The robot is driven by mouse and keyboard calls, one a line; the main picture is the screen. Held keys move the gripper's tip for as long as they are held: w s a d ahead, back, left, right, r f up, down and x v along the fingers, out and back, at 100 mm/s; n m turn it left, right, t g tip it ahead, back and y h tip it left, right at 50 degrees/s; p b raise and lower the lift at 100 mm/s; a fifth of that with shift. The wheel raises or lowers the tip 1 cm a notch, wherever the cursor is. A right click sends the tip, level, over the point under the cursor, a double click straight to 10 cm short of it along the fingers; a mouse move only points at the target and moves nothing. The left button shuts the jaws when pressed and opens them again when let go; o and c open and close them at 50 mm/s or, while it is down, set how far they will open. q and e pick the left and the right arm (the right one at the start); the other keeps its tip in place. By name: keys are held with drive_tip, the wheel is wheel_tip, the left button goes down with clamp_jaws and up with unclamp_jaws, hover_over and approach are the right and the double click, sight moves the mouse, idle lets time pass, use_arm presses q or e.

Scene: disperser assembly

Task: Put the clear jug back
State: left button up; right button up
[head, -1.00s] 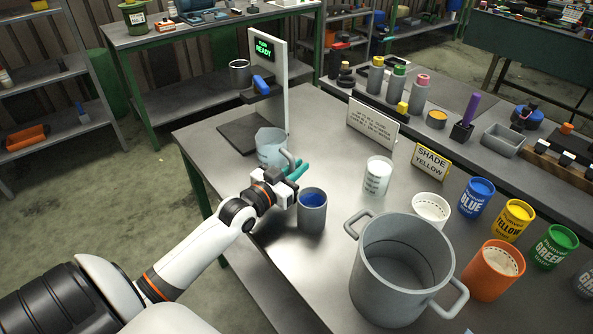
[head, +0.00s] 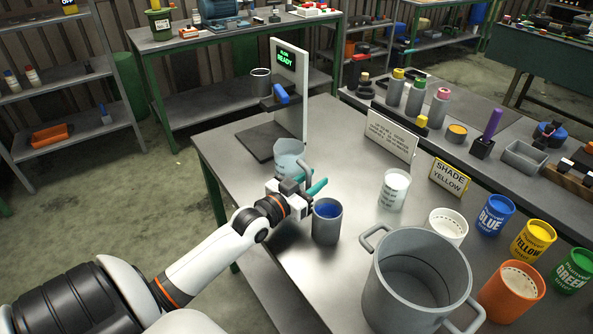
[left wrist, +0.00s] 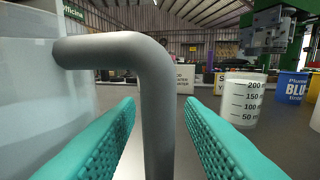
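The clear jug (head: 288,160) stands upright, apparently on the table just in front of the dark base plate of the stand. Its side also fills the left of the left wrist view (left wrist: 35,110). My left gripper (head: 306,187) is at the jug's grey handle (left wrist: 157,110). Its two teal fingers (left wrist: 160,145) are spread, one on each side of the handle, with a visible gap on both sides. The jug's lower part is partly hidden behind the gripper. My right gripper is not in view.
A grey cup with blue contents (head: 327,222) stands close to the right of my left gripper. A white measuring beaker (head: 394,190) and a big grey pot (head: 415,285) stand farther right. The stand (head: 290,90) with its READY display rises behind the jug.

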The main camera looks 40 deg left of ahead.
use_arm(q)
drive_tip(key=s, duration=0.7)
drive_tip(key=s+a, duration=0.1)
drive_tip(key=s, duration=0.3)
drive_tip(key=shift+s+b, duration=0.25)
drive_tip(key=shift+b, duration=0.05)
